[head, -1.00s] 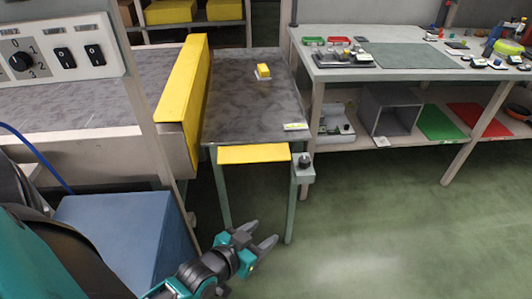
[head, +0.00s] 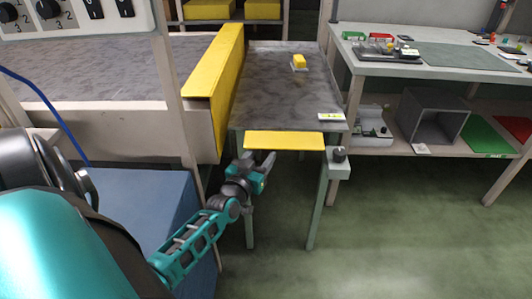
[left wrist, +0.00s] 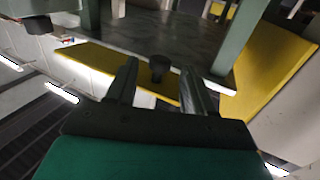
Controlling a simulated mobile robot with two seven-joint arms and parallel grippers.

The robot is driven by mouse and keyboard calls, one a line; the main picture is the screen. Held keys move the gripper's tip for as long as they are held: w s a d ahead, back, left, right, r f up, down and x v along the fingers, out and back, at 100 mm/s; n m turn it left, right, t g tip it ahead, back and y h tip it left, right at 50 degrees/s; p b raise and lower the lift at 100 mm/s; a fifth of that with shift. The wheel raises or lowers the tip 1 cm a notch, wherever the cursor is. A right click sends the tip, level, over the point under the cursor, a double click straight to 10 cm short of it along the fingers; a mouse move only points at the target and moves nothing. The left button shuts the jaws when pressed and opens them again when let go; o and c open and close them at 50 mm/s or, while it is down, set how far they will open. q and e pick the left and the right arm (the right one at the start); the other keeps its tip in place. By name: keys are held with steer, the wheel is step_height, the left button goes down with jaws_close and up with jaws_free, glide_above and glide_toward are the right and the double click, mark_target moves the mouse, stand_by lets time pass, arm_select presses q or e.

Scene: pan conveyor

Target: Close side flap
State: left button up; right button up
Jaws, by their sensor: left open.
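A narrow yellow flap (head: 284,141) sticks out at the near end of the small grey-topped table (head: 290,98). A longer yellow panel (head: 213,88) stands along the table's left side, by the conveyor. My left gripper (head: 259,158) is open and empty, just below the left part of the near flap; I cannot tell whether it touches. In the left wrist view the open fingers (left wrist: 160,88) point toward the flap (left wrist: 95,65), with a dark round knob (left wrist: 159,67) seen between them. The long panel also shows there at right (left wrist: 275,62). My right gripper is not in view.
A grey box with a dark knob (head: 338,163) is at the table's near right leg. A yellow block (head: 299,61) lies on the tabletop. A blue box (head: 140,205) is at lower left. A workbench (head: 440,95) stands at right. The green floor in front is clear.

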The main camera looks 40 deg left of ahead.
mark_target(264, 152)
arm_select(q)
steer(key=shift+b+x, duration=0.35)
steer(key=shift+x, duration=1.6)
steer(key=shift+c, duration=0.3)
jaws_close()
